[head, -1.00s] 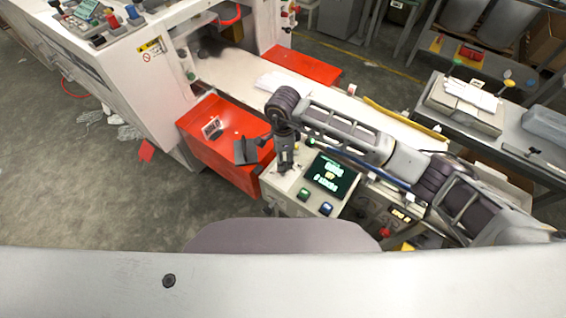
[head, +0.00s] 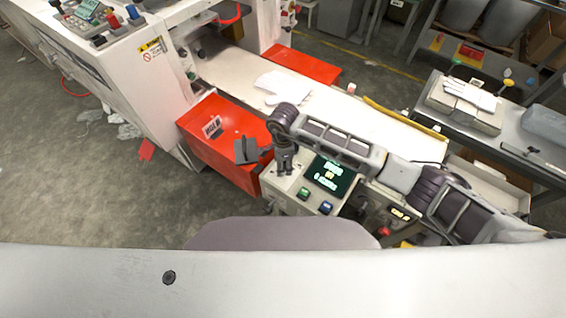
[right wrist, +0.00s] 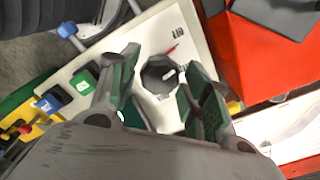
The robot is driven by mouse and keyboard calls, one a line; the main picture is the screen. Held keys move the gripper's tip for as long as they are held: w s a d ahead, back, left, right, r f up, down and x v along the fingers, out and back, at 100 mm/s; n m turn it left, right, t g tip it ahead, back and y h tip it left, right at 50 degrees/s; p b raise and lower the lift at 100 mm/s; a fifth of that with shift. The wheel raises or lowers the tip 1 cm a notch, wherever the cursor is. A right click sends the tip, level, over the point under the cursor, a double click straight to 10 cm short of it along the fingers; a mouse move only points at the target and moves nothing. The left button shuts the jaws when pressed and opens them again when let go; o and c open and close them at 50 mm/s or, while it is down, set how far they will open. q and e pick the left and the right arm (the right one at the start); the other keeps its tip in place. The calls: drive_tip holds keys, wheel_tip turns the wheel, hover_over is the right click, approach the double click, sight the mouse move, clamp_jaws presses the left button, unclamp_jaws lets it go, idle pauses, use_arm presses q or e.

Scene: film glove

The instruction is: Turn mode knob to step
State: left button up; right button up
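The mode knob (right wrist: 156,78) is a dark round knob with a white mark, on the pale control panel (right wrist: 190,38) in the right wrist view. A red line and a small dark label, too small to read, are beside it. My right gripper (right wrist: 161,68) is open, with one finger on each side of the knob; contact is unclear. In the head view my right gripper (head: 284,163) points down over the left part of the panel and hides the knob. My left gripper is not in view.
A lit display (head: 328,176), a green button (head: 303,194) and a blue button (head: 325,207) are close to the gripper. White gloves (head: 282,88) lie on the pale conveyor (head: 230,70) behind.

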drive_tip(key=c, duration=0.6)
drive_tip(key=shift+c, duration=0.2)
